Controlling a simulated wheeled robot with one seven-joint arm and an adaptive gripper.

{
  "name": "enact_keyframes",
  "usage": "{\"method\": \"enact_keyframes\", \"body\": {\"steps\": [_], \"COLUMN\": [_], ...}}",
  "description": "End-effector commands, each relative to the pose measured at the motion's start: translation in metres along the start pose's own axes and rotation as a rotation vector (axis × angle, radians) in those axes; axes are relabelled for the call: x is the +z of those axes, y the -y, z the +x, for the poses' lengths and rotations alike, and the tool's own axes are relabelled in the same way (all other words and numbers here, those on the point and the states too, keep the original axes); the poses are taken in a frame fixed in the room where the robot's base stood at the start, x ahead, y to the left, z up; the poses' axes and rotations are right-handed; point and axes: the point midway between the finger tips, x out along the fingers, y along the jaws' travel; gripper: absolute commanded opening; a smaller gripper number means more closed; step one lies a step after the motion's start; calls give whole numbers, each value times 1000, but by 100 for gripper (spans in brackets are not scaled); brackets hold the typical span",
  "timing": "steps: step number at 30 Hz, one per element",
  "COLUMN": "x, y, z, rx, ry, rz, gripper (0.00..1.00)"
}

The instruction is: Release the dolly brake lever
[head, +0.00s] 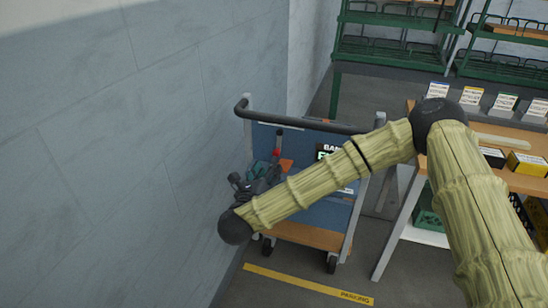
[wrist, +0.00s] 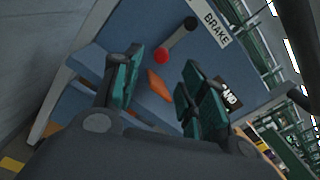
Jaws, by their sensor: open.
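The dolly (head: 300,143) has a blue panel and a dark push handle and stands beside the wall. In the head view the red part of the lever (head: 277,153) shows just above my gripper (head: 270,168). In the wrist view my gripper (wrist: 161,68) is open, with teal fingers either side of the knob in the picture. I see no contact. An orange piece (wrist: 159,84) lies lower between the fingers; its link to the lever is unclear.
A grey wall (head: 130,150) runs close along the left. A wooden-topped bench (head: 490,165) with cards and boxes stands at right, green racks (head: 385,50) behind. A yellow PARKING line (head: 305,284) marks the floor in front of the dolly.

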Motion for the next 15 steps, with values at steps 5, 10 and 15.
{"method": "enact_keyframes", "body": {"steps": [5, 10, 15], "x": [0, 0, 0], "y": [3, 2, 2], "z": [19, 43, 58], "rx": [-8, -6, -5], "ry": [1, 1, 1], "rz": [-2, -3, -3], "gripper": [42, 42, 42]}}
